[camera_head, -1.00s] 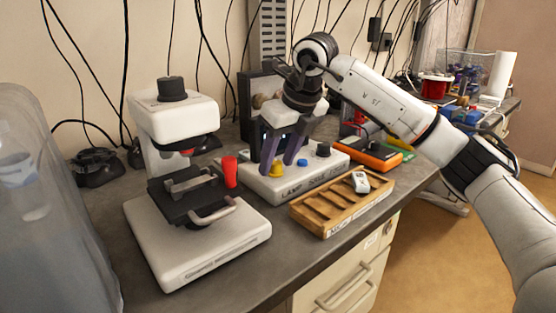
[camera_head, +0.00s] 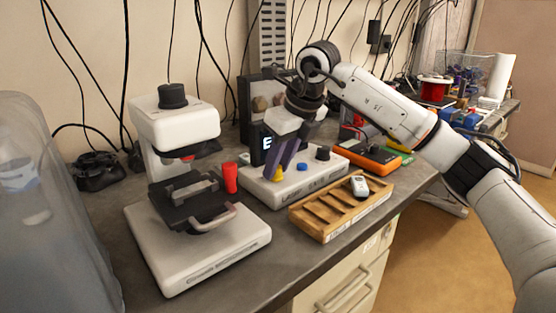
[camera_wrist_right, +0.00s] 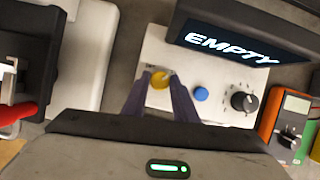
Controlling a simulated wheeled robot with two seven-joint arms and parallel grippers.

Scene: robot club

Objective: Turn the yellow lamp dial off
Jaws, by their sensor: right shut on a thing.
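The yellow dial (camera_head: 279,176) sits at the left of a white lamp panel (camera_head: 262,193) on the bench, mostly hidden behind my fingers in the head view. My right gripper (camera_head: 277,171) points down at the panel with its purple fingers on either side of the dial. The right wrist view shows the yellow dial (camera_wrist_right: 159,81) between the fingertips (camera_wrist_right: 160,77), which are shut on it. The dial's pointer direction is not clear. A blue button (camera_wrist_right: 201,94) and a black knob (camera_wrist_right: 243,101) lie to the right on the panel. My left gripper is not in view.
A dark screen reading EMPTY (camera_wrist_right: 232,44) stands behind the panel. A white press-like machine (camera_head: 185,255) and a red handle (camera_head: 230,177) are to the left. An orange meter (camera_head: 366,157) is to the right.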

